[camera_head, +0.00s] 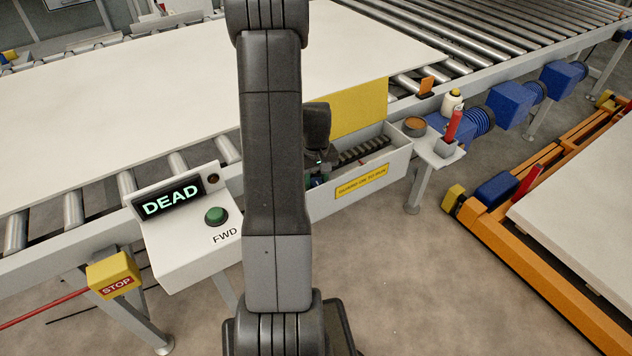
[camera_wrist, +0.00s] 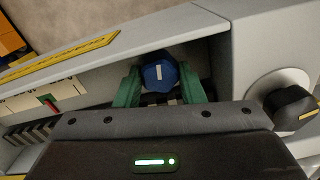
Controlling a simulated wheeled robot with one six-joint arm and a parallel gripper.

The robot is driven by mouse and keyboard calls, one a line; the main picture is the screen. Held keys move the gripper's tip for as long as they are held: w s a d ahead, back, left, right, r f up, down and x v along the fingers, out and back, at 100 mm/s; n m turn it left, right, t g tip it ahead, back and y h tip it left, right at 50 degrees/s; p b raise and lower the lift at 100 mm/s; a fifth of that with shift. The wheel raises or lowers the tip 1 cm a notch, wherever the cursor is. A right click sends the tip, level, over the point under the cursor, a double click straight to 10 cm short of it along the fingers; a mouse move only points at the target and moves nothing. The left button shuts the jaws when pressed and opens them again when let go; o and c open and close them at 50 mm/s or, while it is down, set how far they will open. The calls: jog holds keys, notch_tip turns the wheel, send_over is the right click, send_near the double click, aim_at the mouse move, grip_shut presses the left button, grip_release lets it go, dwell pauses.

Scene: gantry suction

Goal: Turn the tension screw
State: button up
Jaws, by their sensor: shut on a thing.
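The tension screw shows in the wrist view as a blue knob (camera_wrist: 160,72) with a white line across its top, inside the grey trough. My gripper (camera_wrist: 161,80) has its green fingers on either side of the knob and is shut on it. The gripper body hides the lower part of the knob. A scale plate (camera_wrist: 28,97) with a red pointer (camera_wrist: 48,105) lies to the left in the trough. In the head view my gripper (camera_head: 318,178) reaches down into the trough, and my arm hides part of it.
A black knob (camera_wrist: 290,107) with a yellow mark is on the grey housing right of the trough. In the head view, a raised yellow guard (camera_head: 358,108) stands behind the trough. A console with a "DEAD" display (camera_head: 171,199) and green button (camera_head: 216,215) is at left.

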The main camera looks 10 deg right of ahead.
aim_at(316, 181)
jog(key=shift+m+b, duration=0.3)
jog(key=shift+m, duration=0.7)
jog(key=o, duration=1)
jog(key=shift+r, duration=0.1)
notch_tip(316, 181, up, 14)
jog(key=shift+f, duration=0.15)
